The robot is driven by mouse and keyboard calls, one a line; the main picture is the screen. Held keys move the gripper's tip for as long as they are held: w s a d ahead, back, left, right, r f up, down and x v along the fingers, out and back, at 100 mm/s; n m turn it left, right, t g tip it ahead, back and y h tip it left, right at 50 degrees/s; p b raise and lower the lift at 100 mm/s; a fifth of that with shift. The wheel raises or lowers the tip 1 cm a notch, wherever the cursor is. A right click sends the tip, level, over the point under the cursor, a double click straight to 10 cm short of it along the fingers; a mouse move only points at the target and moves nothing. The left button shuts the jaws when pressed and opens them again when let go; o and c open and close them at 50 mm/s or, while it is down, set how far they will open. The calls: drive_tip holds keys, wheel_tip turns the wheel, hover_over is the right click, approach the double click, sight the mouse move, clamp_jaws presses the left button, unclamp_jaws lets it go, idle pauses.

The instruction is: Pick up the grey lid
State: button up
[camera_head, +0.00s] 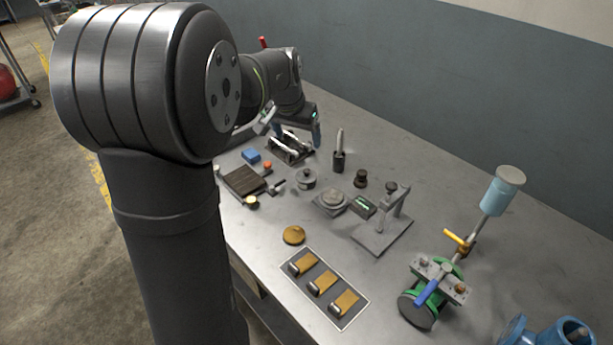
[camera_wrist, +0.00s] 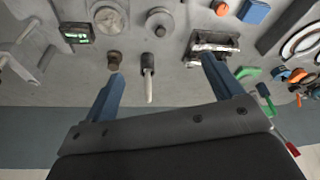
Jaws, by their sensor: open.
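A small round grey piece with a knob on top (camera_head: 307,179), which looks like the grey lid, sits on the bench among small parts. In the wrist view it is a grey disc (camera_wrist: 160,23) near the top edge; I cannot tell whether it rests on a pot. My gripper (camera_head: 297,133) has blue fingers and hangs over the far part of the bench, beyond the lid. In the wrist view my gripper (camera_wrist: 162,85) has its fingers wide apart with nothing between them but a dark holder with a grey rod (camera_wrist: 148,68) below.
Around the lid stand a black-and-silver fixture (camera_head: 290,150), a scale with a round top (camera_head: 331,202), a dark knob (camera_head: 361,179) and a press stand (camera_head: 384,232). A brown slatted block (camera_head: 243,181) lies left. A blue-grey wall (camera_head: 470,110) borders the bench.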

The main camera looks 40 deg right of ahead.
hover_over(306, 171)
drive_tip(key=s+a, duration=0.1)
drive_tip(key=a, duration=0.1)
wheel_tip(306, 171, down, 11)
drive_tip(key=shift+d, duration=0.1)
drive_tip(key=shift+x, duration=2.9)
drive_tip(key=shift+w, duration=0.1)
drive_tip(key=c, duration=1.1)
